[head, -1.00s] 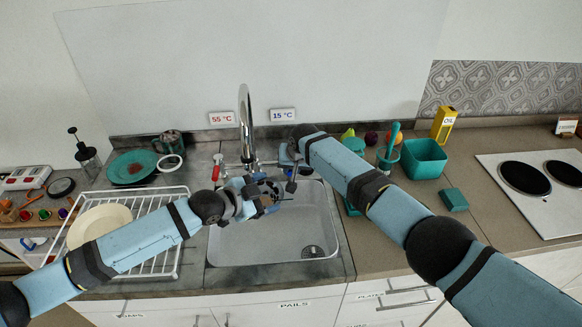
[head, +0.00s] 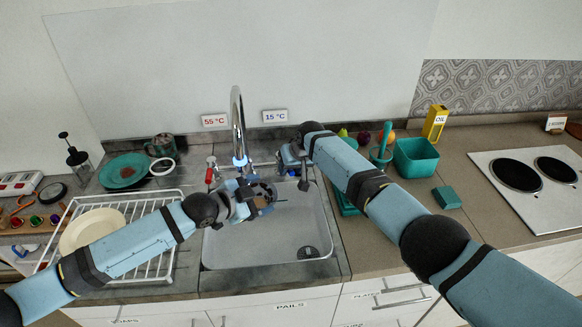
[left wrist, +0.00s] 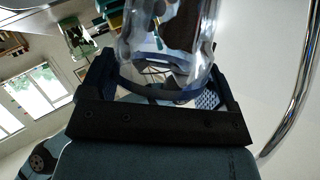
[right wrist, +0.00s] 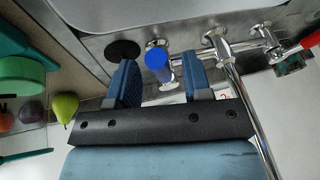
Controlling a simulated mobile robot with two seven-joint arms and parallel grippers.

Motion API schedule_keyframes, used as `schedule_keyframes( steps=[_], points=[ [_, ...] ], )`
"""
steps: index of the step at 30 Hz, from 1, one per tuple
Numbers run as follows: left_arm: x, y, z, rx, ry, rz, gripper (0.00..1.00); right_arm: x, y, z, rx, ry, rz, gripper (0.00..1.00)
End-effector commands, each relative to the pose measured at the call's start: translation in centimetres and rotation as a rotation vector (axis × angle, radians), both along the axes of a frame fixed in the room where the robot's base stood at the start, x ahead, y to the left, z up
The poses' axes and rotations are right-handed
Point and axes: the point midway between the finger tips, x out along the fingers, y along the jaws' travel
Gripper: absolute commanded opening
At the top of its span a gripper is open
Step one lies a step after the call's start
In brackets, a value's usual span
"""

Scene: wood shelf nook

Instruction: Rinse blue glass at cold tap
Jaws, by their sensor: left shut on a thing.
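The blue glass (left wrist: 165,65) shows in the left wrist view as a clear tumbler with a dark blue band, between the fingers of my left gripper (left wrist: 160,85). In the head view my left gripper (head: 258,192) is over the sink's left part, near the spout; the glass is hard to make out there. The curved tap spout (head: 238,120) rises behind the sink. My right gripper (head: 290,160) is at the tap's right side. In the right wrist view its fingers (right wrist: 160,85) are apart, with the blue cold tap handle (right wrist: 157,62) between them, apparently untouched.
The white sink (head: 310,225) lies below. A red handle (head: 210,172) stands left of the spout. A dish rack (head: 165,245) with a plate is at left. A teal box (head: 415,158), oil carton (head: 435,122) and fruit are at right. Wall labels read 55 °C and 15 °C.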

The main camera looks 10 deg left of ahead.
Motion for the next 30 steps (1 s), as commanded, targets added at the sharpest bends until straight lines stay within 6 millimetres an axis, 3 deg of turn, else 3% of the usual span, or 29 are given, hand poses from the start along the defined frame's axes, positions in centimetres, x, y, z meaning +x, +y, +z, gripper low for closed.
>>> schedule_keyframes(
  steps=[8, 14, 30],
  points=[
    [0.0, 0.0, 0.1, 0.000, -0.002, 0.000, 0.34, 0.0, -0.1, 0.2, 0.000, 0.000, 0.000, 0.45],
    [0.0, 0.0, 0.1, 0.000, -0.002, 0.000, 0.34, -0.4, -0.6, 1.6, 0.002, 0.000, 0.001, 0.45],
    [0.0, 0.0, 0.1, 0.000, -0.002, 0.000, 0.34, -2.7, -3.7, 9.9, 0.000, -0.001, 0.001, 0.45]
  ],
)
